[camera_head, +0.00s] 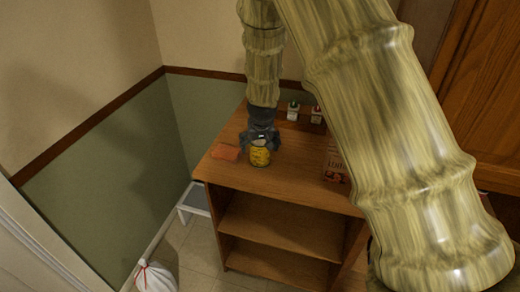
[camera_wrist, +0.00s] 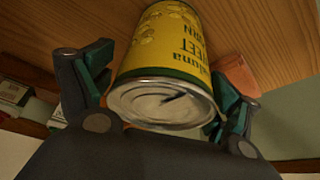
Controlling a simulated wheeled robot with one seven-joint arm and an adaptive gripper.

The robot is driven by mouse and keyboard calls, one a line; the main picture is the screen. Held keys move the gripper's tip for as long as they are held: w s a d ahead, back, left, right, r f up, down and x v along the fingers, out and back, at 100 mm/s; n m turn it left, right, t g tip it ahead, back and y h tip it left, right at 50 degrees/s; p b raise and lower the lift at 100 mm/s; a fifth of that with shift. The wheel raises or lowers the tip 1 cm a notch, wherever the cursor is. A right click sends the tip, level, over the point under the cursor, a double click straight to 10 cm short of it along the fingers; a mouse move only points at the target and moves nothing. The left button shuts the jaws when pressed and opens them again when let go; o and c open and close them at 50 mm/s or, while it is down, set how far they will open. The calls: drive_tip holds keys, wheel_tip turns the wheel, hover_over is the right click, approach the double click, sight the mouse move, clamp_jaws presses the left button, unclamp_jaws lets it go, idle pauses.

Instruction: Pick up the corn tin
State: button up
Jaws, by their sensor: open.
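The corn tin (camera_head: 260,156) is a yellow can with a green rim. It stands upright on the wooden shelf top near its front left. In the wrist view the tin (camera_wrist: 172,50) shows large, with its metal lid facing me and the words "sweet corn" on its label. My gripper (camera_head: 262,142) is directly above the tin, pointing down. In the wrist view its open fingers (camera_wrist: 160,90) stand on either side of the tin's lid end, with a gap visible on the left. Whether the right finger touches the tin cannot be told.
An orange-brown block (camera_head: 225,152) lies close left of the tin and shows behind the right finger (camera_wrist: 236,72). Two small boxes (camera_head: 293,110) (camera_head: 316,114) stand at the back. A red box (camera_head: 335,163) stands to the right. The shelf's front edge is near the tin.

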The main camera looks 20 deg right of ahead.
drive_tip(key=shift+f, duration=0.1)
drive_tip(key=c, duration=1.4)
drive_tip(key=shift+c, duration=0.2)
